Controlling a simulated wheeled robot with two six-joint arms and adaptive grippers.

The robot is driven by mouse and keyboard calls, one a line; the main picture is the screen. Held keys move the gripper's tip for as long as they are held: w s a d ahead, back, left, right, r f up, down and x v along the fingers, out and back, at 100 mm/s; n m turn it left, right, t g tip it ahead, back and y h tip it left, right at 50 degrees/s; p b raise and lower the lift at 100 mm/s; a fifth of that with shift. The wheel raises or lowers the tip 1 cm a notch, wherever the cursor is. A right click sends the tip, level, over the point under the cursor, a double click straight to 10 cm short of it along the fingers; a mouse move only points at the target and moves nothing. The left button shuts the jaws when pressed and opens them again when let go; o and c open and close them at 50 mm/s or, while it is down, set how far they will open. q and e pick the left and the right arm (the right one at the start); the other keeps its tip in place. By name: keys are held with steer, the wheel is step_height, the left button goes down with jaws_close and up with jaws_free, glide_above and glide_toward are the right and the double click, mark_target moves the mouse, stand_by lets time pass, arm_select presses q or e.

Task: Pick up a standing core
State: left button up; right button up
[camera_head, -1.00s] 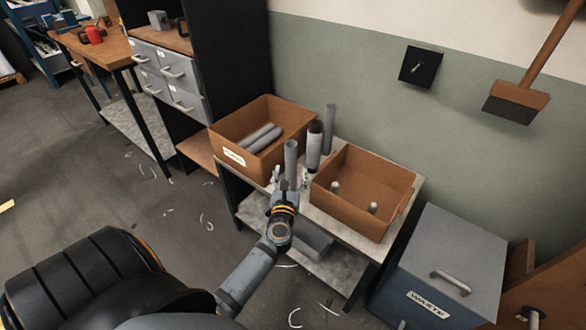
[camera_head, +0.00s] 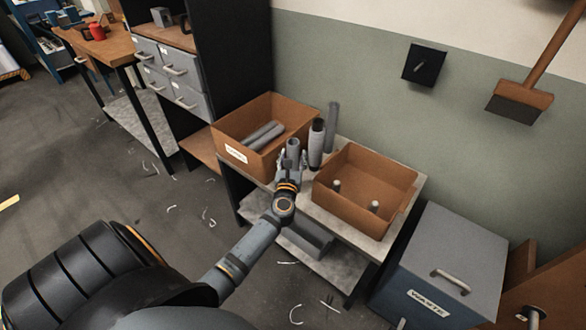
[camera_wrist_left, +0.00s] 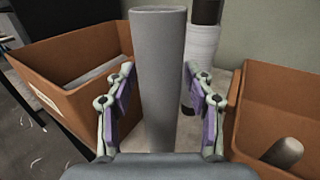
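A plain grey core (camera_head: 293,148) stands upright on the small table (camera_head: 257,192) between two brown boxes. It fills the middle of the left wrist view (camera_wrist_left: 158,75). My left gripper (camera_head: 290,164) is open, with one purple-padded finger on each side of this core (camera_wrist_left: 160,105); a narrow gap shows on both sides. A core with a dark top and pale wrapped lower part (camera_head: 316,145) stands just behind it, and also shows in the left wrist view (camera_wrist_left: 203,55). Another grey core (camera_head: 332,122) stands farther back. My right gripper is not in view.
The left box (camera_head: 225,130) holds grey cores lying down. The right box (camera_head: 345,207) has two small pale rounded ends showing inside. A grey waste bin (camera_head: 450,255) stands right of the table. A drawer cabinet (camera_head: 172,70) stands at the left.

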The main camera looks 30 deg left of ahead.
mark_target(292, 155)
arm_select(q)
jaws_close()
steer(key=shift+r, duration=0.3)
step_height(292, 155, up, 2)
steer(key=shift+r+p, duration=0.25)
steer(key=shift+p, duration=0.6)
steer(key=s+d+r+p, duration=0.2)
steer(key=s+r+p, duration=0.1)
steer(key=s+r, duration=0.7)
steer(key=s, duration=0.4)
